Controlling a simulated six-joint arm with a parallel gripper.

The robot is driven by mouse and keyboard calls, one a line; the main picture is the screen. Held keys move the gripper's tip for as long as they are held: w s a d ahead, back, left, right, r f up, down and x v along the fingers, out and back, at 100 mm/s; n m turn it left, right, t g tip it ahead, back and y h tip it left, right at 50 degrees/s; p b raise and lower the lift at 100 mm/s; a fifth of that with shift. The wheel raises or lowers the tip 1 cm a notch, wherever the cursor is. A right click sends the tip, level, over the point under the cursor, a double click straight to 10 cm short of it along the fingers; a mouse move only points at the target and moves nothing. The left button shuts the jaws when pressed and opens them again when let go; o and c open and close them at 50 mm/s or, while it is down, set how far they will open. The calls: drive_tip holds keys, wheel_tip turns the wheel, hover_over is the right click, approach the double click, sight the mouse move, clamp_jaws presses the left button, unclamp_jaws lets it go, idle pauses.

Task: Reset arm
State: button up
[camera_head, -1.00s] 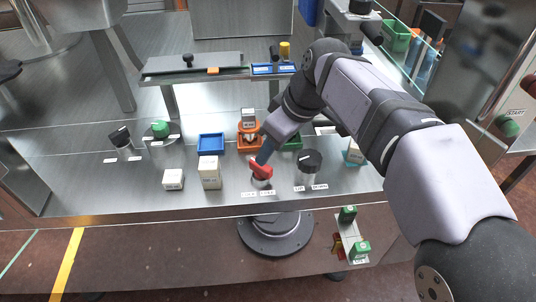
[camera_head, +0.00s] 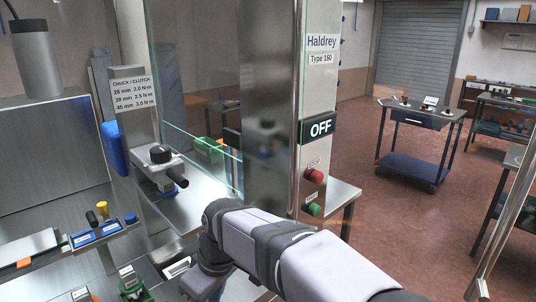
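My arm (camera_head: 285,245) reaches in from the bottom right and bends near the middle of the view. Its forward links (camera_head: 205,280) drop down past the bottom edge. My gripper is below the frame, so its fingers and anything in them are hidden. Part of the metal bench (camera_head: 150,270) shows at the lower left, beside the arm.
A column with a lit OFF sign (camera_head: 320,128), a red button (camera_head: 314,175) and a green button (camera_head: 313,209) stands behind my arm. A device with a black knob (camera_head: 160,154) is to the left. A blue cart (camera_head: 413,168) stands on open floor at right.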

drive_tip(key=s+d+m+h+p, duration=0.2)
drive_tip(key=d+m+p, duration=0.35)
drive_tip(key=d, duration=1.25)
drive_tip(key=s+d+f+m+g+p, duration=0.1)
drive_tip(key=s+d+m+p, duration=0.3)
drive_tip(key=s+d, duration=0.6)
drive_tip(key=shift+s+d+f+m+h, duration=0.35)
drive_tip(key=shift+d+m, duration=0.4)
drive_tip(key=shift+m, duration=0.5)
